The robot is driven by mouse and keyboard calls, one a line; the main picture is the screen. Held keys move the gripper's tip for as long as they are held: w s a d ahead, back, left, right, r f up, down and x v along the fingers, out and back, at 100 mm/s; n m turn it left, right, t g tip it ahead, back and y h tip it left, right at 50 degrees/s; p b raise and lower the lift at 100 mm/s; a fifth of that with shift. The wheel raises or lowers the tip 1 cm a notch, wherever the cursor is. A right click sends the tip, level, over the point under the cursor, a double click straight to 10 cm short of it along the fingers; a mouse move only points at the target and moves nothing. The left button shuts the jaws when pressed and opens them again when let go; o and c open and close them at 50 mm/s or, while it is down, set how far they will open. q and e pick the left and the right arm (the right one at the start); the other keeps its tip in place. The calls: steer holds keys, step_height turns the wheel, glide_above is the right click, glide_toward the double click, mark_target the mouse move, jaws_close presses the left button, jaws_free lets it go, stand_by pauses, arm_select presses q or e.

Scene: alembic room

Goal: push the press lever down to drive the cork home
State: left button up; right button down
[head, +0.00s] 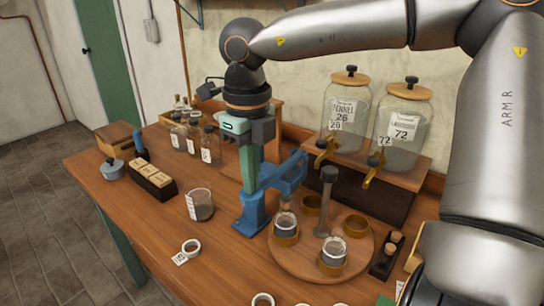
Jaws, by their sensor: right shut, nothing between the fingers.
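The blue press (249,216) stands on the wooden table, left of the round wooden stand. A blue arm of it (288,176) reaches to the right at about mid height. I cannot tell for sure which part is the lever. My right gripper (250,187) points down from above, shut and empty, its fingers just above or against the top of the press. I cannot tell whether they touch. The gripper hides part of the press. I cannot make out a cork in the press. My left gripper is not in view.
The round stand (292,262) holds glass jars (333,252) in brass rings and a grey post (327,198). Two large dispensers (345,110) stand behind on a wooden shelf. Several bottles (190,138) and a beaker (200,205) are left of the press.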

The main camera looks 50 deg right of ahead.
step_height(320, 180, up, 3)
steer(key=shift+f+p, duration=0.1)
steer(key=shift+p, duration=0.8)
arm_select(q)
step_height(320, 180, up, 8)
steer(key=p, duration=0.5)
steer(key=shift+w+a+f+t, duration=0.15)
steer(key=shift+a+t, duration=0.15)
arm_select(e)
step_height(320, 180, up, 7)
